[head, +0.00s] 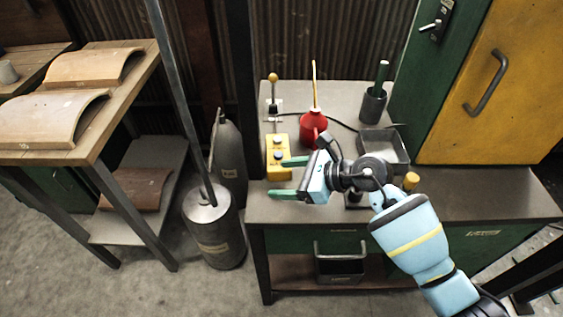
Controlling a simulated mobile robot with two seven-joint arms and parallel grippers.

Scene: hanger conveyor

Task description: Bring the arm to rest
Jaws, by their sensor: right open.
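My right arm (410,240) reaches in from the lower right over the grey workbench top. My right gripper (288,178) points left above the bench's front left part. Its two green fingers are apart with nothing seen between them. One finger is near the yellow control box (278,150) with dark buttons; I cannot tell whether they touch. My left gripper is not in view.
On the bench (470,195) stand a red oil can (313,128), a lever (273,90), a dark cup (372,106) and a metal tray (381,142). Grey cylinders (215,235) stand left of it. A wooden table (125,95) holds curved tan pieces. A yellow-doored cabinet (510,90) is at right.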

